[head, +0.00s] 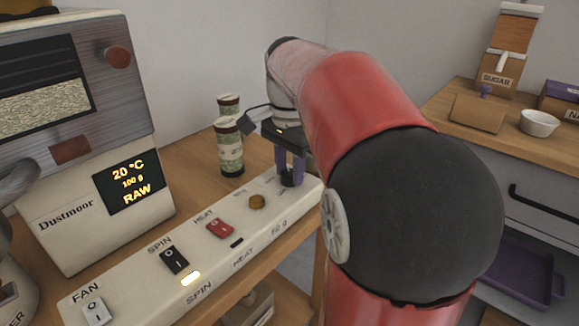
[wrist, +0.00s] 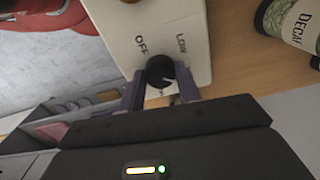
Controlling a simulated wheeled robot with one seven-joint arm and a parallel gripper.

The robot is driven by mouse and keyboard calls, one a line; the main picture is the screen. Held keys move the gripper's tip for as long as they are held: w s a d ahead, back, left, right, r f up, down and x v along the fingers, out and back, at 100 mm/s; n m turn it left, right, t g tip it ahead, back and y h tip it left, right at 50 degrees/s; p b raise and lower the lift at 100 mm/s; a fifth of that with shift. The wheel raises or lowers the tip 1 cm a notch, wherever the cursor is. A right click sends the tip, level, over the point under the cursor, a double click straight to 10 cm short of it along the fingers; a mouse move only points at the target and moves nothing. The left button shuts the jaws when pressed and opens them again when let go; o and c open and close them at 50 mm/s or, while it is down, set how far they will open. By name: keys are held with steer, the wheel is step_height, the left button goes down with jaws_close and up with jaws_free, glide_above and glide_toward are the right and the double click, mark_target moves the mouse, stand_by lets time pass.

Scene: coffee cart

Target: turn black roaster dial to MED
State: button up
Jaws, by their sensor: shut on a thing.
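The black roaster dial (wrist: 157,68) sits at the end of the white control panel (wrist: 110,22), with OFF and LOW printed beside it. A small pale mark shows on its lower right side in the wrist view; I cannot tell for sure which setting it points to. No MED label is readable. My gripper (wrist: 160,90) is shut on the dial, with one purple finger on each side. In the head view my gripper (head: 291,170) reaches down onto the panel's far end, and the dial (head: 291,180) is partly hidden between the fingers.
The roaster (head: 60,140) stands behind the panel, its screen (head: 130,182) reading 20 °C, 100 g, RAW. A brass knob (head: 257,202), a red HEAT switch (head: 220,228) and a black SPIN switch (head: 174,261) line the panel. Two cans, one a DECAF can (head: 229,150), stand close behind my gripper.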

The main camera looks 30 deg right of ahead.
mark_target(290, 172)
steer(key=o, duration=1)
step_height(290, 172, up, 8)
steer(key=shift+f, duration=0.1)
